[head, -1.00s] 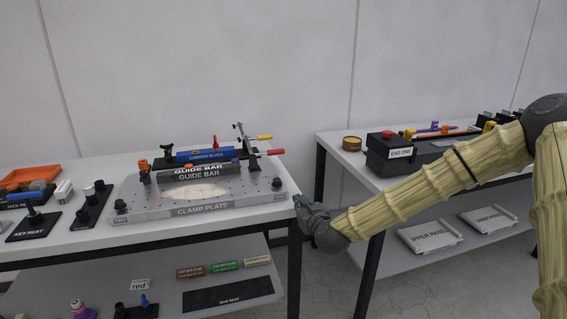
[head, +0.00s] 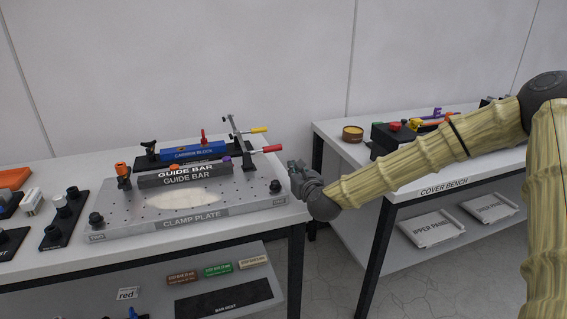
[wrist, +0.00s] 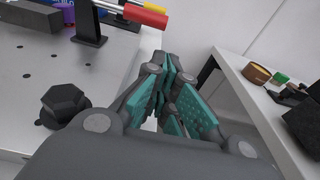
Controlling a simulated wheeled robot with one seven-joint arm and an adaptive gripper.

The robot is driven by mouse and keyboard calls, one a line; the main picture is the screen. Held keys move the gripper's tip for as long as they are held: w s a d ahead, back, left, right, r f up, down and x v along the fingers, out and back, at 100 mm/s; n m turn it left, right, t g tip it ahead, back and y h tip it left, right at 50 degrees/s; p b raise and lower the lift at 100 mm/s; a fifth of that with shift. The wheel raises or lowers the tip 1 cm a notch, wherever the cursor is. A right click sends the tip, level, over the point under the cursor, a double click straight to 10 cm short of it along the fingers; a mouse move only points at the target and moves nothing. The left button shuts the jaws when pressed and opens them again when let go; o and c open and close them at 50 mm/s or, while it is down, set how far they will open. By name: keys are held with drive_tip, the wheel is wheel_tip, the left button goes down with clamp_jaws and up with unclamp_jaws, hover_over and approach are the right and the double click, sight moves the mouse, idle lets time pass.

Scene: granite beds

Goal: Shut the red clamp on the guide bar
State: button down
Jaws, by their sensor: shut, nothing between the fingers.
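The red clamp's handle (head: 269,149) sticks out to the right from an upright at the right end of the grey guide bar (head: 185,178), which lies on the clamp plate (head: 145,231). The handle lies roughly level. In the wrist view the red handle (wrist: 141,14) is at the top, left of and beyond my fingers. My gripper (head: 294,168) is shut and empty, just right of the plate and a little right of and below the handle tip in the head view. Its teal finger pads (wrist: 168,98) show in the wrist view, apart from the handle.
A yellow-handled clamp (head: 258,130) stands just behind the red one. A blue carrier block (head: 193,153) lies behind the guide bar. A dark knob (head: 275,186) stands at the plate's right corner. The cover bench (head: 440,187) is to the right, across a gap.

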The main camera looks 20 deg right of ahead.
drive_tip(key=shift+w+r, duration=0.15)
drive_tip(key=shift+w, duration=0.15)
drive_tip(key=w, duration=0.2)
drive_tip(key=w+a+f, duration=0.1)
drive_tip(key=w, duration=0.2)
drive_tip(key=w+p, duration=0.1)
drive_tip(key=w, duration=0.2)
drive_tip(key=shift+a+f, duration=0.15)
drive_tip(key=shift+a, duration=0.05)
drive_tip(key=shift+w+d, duration=0.1)
drive_tip(key=shift+w, duration=0.3)
